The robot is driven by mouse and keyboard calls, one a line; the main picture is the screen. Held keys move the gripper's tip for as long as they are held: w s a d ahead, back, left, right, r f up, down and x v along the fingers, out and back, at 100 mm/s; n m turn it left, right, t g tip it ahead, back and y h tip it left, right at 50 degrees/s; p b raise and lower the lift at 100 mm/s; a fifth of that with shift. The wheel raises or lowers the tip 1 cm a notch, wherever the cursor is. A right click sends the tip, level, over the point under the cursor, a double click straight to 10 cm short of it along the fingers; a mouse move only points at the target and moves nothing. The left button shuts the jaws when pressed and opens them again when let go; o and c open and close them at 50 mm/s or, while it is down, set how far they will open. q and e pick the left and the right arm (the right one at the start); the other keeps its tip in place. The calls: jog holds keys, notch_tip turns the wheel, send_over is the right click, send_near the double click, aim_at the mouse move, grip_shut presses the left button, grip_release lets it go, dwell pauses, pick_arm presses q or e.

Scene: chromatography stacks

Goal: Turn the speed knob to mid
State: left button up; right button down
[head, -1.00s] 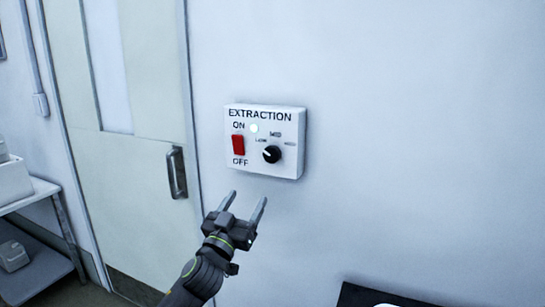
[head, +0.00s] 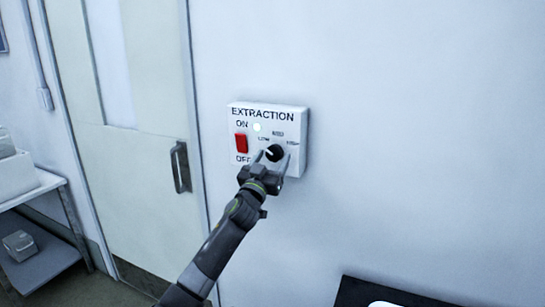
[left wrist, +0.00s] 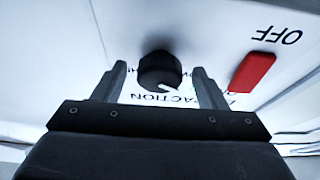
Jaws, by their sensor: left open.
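The black speed knob (head: 274,152) sits on the lower right of a white wall box (head: 296,125) labelled EXTRACTION. Its white pointer aims up and left, toward LOW; MID is printed above and a third label lies to the right. My left gripper (head: 272,161) is at the box with its jaws open, one finger on each side of the knob. In the left wrist view the knob (left wrist: 160,70) stands between the two spread fingers (left wrist: 159,84), with gaps visible on both sides. My right gripper is not in view.
A red rocker switch (head: 241,143) is on the box left of the knob, close to my left finger. A pale round light (head: 256,127) is above it. A door with a handle (head: 181,169) is to the left. The wall to the right is clear.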

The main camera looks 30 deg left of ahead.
pick_arm(q)
jog(key=shift+w+r, duration=0.15)
jog(key=shift+w, duration=0.2)
jog(key=c, duration=1)
